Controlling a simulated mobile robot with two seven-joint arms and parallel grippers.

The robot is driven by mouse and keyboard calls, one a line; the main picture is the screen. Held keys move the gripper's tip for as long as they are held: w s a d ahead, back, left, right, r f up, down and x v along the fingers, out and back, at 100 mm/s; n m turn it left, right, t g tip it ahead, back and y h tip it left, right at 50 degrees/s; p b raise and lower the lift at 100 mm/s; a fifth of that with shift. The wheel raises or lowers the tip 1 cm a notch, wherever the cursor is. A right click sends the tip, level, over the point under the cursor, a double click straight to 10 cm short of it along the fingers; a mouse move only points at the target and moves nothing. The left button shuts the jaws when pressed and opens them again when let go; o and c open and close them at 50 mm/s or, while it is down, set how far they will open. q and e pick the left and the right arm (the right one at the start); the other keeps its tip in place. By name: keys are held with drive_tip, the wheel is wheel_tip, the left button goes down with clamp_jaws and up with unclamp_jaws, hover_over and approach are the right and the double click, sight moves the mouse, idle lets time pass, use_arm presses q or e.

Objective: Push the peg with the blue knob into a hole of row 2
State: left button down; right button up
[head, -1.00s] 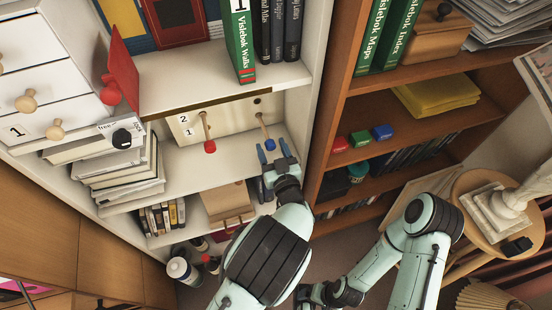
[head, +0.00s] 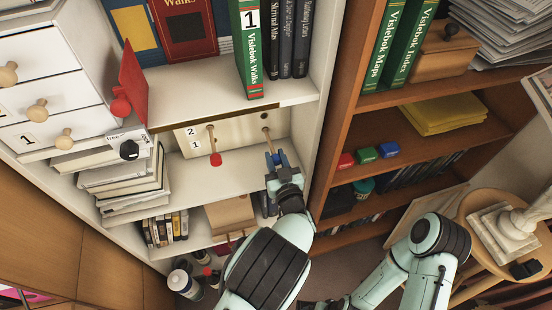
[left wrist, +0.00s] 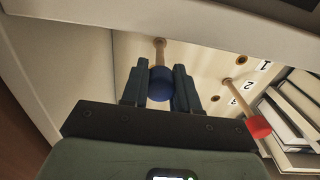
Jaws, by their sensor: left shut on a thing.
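The blue knob (left wrist: 161,84) is between the fingers of my left gripper (left wrist: 160,88), which is shut on it. Its wooden peg (left wrist: 160,52) runs up to the cream panel (head: 240,132) and meets it at the right, about level with label 1; in the head view the gripper (head: 275,160) covers most of the knob. A dark empty hole (head: 264,115) is just above it, level with label 2 (head: 190,131). A peg with a red knob (head: 216,160) stands at the left, in row 2. An empty hole (left wrist: 241,60) near label 1 shows in the wrist view.
The panel sits in a white shelf bay, under a shelf board (head: 230,100) and close to the right side wall. Stacked books (head: 125,180) stand at the left. A brown bookcase (head: 335,130) is at the right. The shelf below the panel has free room.

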use_arm(q)
drive_tip(key=shift+p+v, duration=0.8)
drive_tip(key=shift+v, duration=2.4)
use_arm(e)
drive_tip(key=shift+w+r, duration=0.1)
drive_tip(key=shift+r, duration=0.75)
use_arm(q)
drive_tip(key=shift+r, duration=0.1)
drive_tip(key=s+d+r+b, duration=0.1)
drive_tip(key=s+r, duration=0.2)
drive_tip(key=r, duration=0.3)
drive_tip(key=shift+f+b+x, duration=0.1)
drive_tip(key=shift+b+x, duration=0.3)
drive_tip(key=shift+x, duration=0.95)
drive_tip(key=shift+f+b+x, duration=0.15)
drive_tip(key=shift+b+x, duration=0.2)
drive_tip(key=shift+x, duration=1.05)
use_arm(e)
drive_tip(key=shift+w+d+f+t, duration=0.15)
drive_tip(key=shift+w+f, duration=0.1)
drive_tip(key=shift+f, duration=0.5)
drive_tip(key=shift+w+d+f+t, duration=0.1)
drive_tip(key=shift+w+f+t, duration=0.1)
drive_tip(key=shift+f, duration=0.5)
use_arm(q)
drive_tip(key=shift+p+x, duration=0.4)
drive_tip(key=shift+x, duration=1.85)
use_arm(e)
drive_tip(key=shift+r, duration=0.5)
